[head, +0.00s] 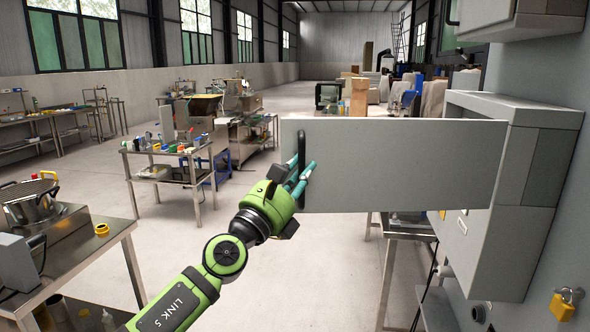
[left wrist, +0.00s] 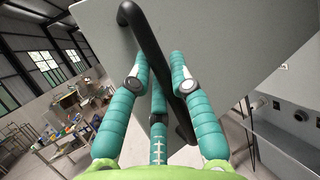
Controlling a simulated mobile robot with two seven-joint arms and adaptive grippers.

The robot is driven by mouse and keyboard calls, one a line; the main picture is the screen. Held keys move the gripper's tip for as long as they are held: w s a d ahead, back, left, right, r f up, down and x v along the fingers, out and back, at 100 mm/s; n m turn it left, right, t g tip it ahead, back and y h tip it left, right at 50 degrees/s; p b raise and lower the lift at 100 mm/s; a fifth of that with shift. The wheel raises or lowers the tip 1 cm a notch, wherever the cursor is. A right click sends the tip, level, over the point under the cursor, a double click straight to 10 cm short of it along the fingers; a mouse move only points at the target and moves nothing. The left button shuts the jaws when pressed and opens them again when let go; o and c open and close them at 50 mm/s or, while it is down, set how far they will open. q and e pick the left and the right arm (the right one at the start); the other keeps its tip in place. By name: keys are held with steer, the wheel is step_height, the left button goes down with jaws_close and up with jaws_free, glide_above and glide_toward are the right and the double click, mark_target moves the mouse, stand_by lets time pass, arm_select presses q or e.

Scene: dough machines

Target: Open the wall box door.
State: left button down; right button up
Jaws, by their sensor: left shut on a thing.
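The wall box (head: 508,205) is a grey box on the wall at the right of the head view. Its flat grey door (head: 400,165) stands swung wide out to the left, away from the box front. A black bar handle (head: 301,155) sits near the door's free left edge. My left gripper (head: 300,178), green with teal fingers, is shut on this handle. In the left wrist view the teal fingers lie around the black handle (left wrist: 160,60), close to the door panel (left wrist: 225,40). My right gripper is not in view.
Another grey box (head: 520,18) hangs above on the wall. A yellow padlock (head: 565,303) is at the lower right. A metal table (head: 80,250) with a pot (head: 30,200) stands at the left. A steel cart (head: 170,170) stands farther back. Open floor lies between them.

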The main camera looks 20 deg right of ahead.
arm_select(q)
steer(key=shift+r, duration=0.1)
steer(key=c, duration=1.4)
jaws_free()
steer(key=shift+s+a, duration=0.1)
steer(key=v, duration=1.2)
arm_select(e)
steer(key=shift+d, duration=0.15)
